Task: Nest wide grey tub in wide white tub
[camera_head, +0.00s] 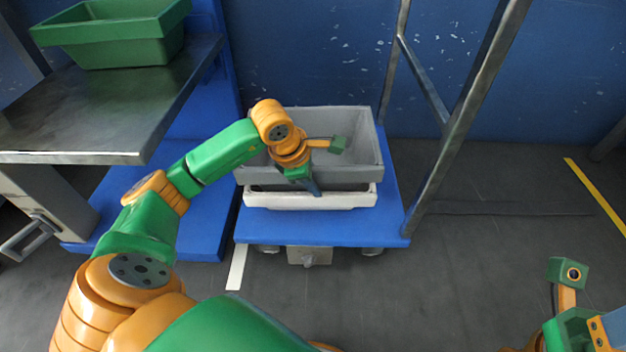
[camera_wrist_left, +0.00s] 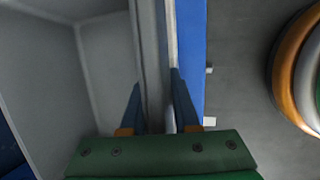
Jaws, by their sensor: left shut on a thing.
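The wide grey tub (camera_head: 355,174) is in the middle of the head view, directly over the wide white tub (camera_head: 300,199). The white tub's front wall and rim show below the grey one; how deep the grey tub sits inside it cannot be told. My left gripper (camera_head: 314,188) reaches down at the grey tub's near wall. In the left wrist view, its two fingers (camera_wrist_left: 158,105) straddle that wall, shut on it, with the grey tub's inside (camera_wrist_left: 105,60) to the left. The grey tub looks empty. My right gripper's fingers do not show; only part of its arm shows at bottom right.
The tubs are on a blue wheeled platform (camera_head: 320,230). A metal table (camera_head: 90,115) with a green tub (camera_head: 125,45) on it stands at the left. A slanted metal frame post (camera_head: 465,115) rises right of the platform. The floor at the right is clear.

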